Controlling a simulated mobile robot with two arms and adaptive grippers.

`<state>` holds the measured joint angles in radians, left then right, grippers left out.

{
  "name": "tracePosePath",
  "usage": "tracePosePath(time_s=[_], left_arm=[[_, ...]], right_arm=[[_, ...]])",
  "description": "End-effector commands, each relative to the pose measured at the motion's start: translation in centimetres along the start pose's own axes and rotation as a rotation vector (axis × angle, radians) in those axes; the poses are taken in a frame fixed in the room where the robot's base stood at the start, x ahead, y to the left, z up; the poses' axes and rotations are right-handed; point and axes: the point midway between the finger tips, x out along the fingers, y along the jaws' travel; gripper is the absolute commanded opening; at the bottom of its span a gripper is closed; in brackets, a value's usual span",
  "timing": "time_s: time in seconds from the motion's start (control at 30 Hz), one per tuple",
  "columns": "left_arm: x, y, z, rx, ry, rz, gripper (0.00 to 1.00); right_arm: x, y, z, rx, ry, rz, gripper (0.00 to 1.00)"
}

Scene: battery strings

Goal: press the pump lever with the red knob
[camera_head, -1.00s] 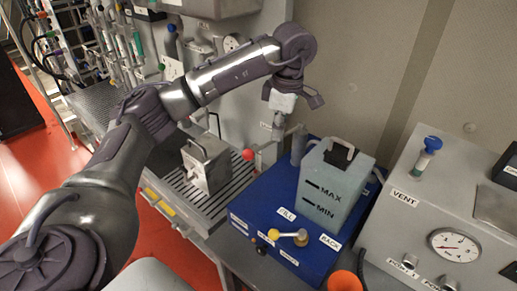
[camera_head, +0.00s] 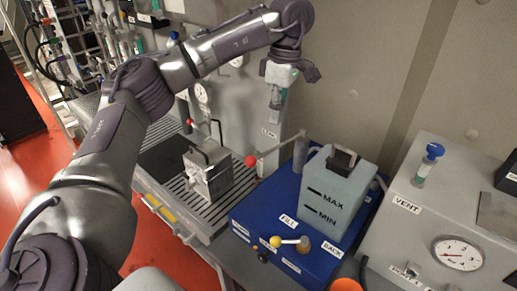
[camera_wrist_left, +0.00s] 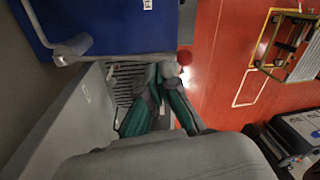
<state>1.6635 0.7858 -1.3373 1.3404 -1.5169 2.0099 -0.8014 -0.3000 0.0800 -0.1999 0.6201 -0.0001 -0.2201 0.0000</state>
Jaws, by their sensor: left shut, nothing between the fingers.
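The pump lever (camera_head: 281,147) is a thin grey bar running left from a grey post on the blue pump base (camera_head: 237,218). Its red knob (camera_head: 250,160) is at the lever's left end, tilted slightly down in the head view. My left gripper (camera_head: 275,108) is shut and empty, pointing down above the lever in the head view and apart from it. In the left wrist view the gripper's green-padded fingers (camera_wrist_left: 172,88) lie close together, with the red knob (camera_wrist_left: 184,57) just past their tips. My right gripper is not in view.
A grey tank (camera_head: 340,185) marked MAX and MIN stands on the blue base, with a yellow-knobbed valve (camera_head: 275,242) in front. A metal block (camera_head: 208,172) sits on the slatted tray to the left. The VENT box (camera_head: 450,205) is at the right.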

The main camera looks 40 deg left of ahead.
Motion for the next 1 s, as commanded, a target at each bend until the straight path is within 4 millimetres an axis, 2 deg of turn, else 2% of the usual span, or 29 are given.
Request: tracePosePath(time_s=[0.03, 0.2, 0.47, 0.77, 0.87, 1.0], left_arm=[[-0.8, 0.4, -1.0, 0.036, -0.027, -0.029, 0.00], [-2.7, 1.1, -3.4, 0.175, -0.132, -0.088, 0.00], [-4.0, 1.4, -4.8, 0.260, -0.204, -0.094, 0.00], [-3.7, 1.4, -4.7, 0.260, -0.203, -0.096, 0.00], [-2.9, 1.3, -4.6, 0.262, -0.204, -0.098, 0.00], [-0.5, 1.1, -4.2, 0.262, -0.204, -0.099, 0.00]], right_arm=[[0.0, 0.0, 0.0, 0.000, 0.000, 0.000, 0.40], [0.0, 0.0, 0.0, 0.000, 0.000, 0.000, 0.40], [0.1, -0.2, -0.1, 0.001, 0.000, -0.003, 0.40], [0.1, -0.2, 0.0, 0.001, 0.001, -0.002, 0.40], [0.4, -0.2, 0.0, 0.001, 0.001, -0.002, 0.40], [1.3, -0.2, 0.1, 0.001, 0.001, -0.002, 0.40]])
